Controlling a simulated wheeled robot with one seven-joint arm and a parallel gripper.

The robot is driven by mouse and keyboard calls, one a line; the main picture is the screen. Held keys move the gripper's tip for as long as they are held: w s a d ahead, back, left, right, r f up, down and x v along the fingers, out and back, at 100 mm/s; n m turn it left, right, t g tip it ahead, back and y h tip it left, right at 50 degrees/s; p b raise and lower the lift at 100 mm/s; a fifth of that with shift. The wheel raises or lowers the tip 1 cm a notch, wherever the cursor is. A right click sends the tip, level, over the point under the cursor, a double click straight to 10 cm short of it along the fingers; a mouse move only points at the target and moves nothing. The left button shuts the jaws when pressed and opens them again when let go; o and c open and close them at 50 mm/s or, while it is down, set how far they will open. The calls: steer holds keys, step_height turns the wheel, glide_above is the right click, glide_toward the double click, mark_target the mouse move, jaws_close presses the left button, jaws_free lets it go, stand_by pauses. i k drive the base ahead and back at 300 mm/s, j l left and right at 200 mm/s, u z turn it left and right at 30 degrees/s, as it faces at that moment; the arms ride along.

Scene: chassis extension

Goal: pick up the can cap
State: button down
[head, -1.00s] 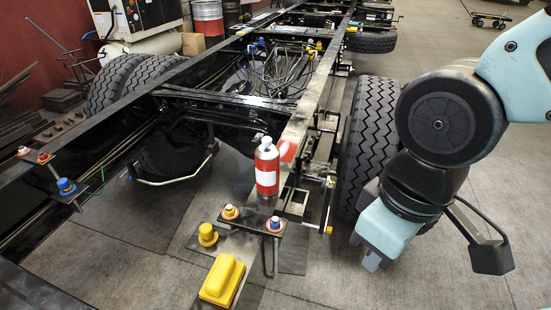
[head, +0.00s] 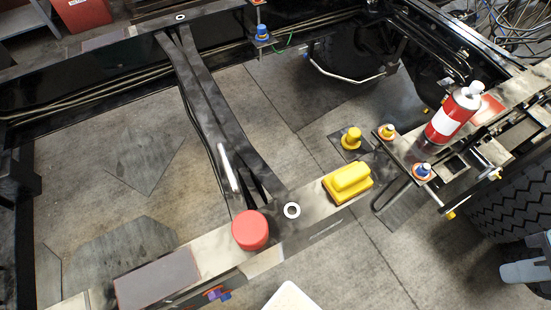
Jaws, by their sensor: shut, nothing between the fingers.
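The can cap, a red round cap (head: 250,230), stands on the metal chassis rail in the lower middle of the head view. A red spray can (head: 453,116) with a white label and pale nozzle stands on the rail at the right. My gripper (head: 520,273) shows only in part at the right edge, over the floor near the tyre. It is shut and empty, well to the right of the cap and apart from it.
A yellow block-shaped tool (head: 347,183) lies on the rail right of the cap, beyond a pale ring (head: 292,211). A dark flat plate (head: 157,279) lies to its left. Bolts with coloured caps (head: 422,171) stand up near the can. A black tyre (head: 513,207) is at the right.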

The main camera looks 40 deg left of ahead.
mark_target(250, 231)
steer(key=i+j+u, duration=0.1)
steer(key=u, duration=1.75)
steer(key=z, duration=1.4)
steer(key=j+u, duration=0.1)
steer(key=u, duration=2.05)
steer(key=k+u, duration=0.4)
steer(key=k, duration=0.2)
steer(key=k+j+u, duration=0.15)
steer(key=k+u, duration=0.25)
steer(key=k, duration=0.2)
